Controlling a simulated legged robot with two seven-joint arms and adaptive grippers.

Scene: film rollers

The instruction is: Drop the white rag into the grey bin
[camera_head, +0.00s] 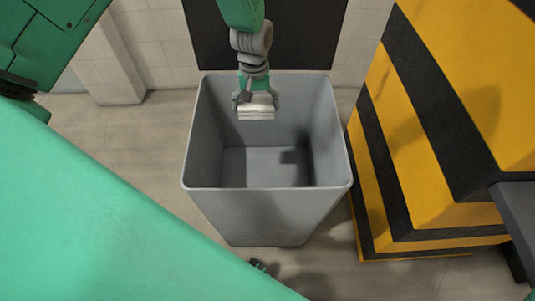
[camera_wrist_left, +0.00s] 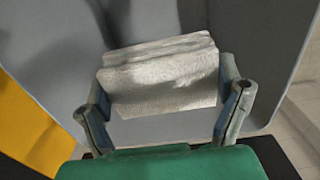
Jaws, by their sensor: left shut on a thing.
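The grey bin (camera_head: 265,215) stands upright and open-topped on the floor in the middle of the head view. My left gripper (camera_head: 257,98) hangs over the bin's opening, pointing down, and is shut on the white rag (camera_head: 256,112). In the left wrist view the folded rag (camera_wrist_left: 160,80) is pinched between the two fingers of my left gripper (camera_wrist_left: 165,92), with the grey bin walls (camera_wrist_left: 55,50) behind it. The visible inside of the bin looks empty, with a dark shadow on its inner wall. My right gripper cannot be made out.
A yellow and black striped block (camera_head: 440,110) stands close to the bin's right side. A white tiled wall (camera_head: 155,50) with a dark panel (camera_head: 300,40) is behind the bin. Bare floor (camera_head: 140,140) shows left of the bin. A small dark piece (camera_head: 258,265) shows below it.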

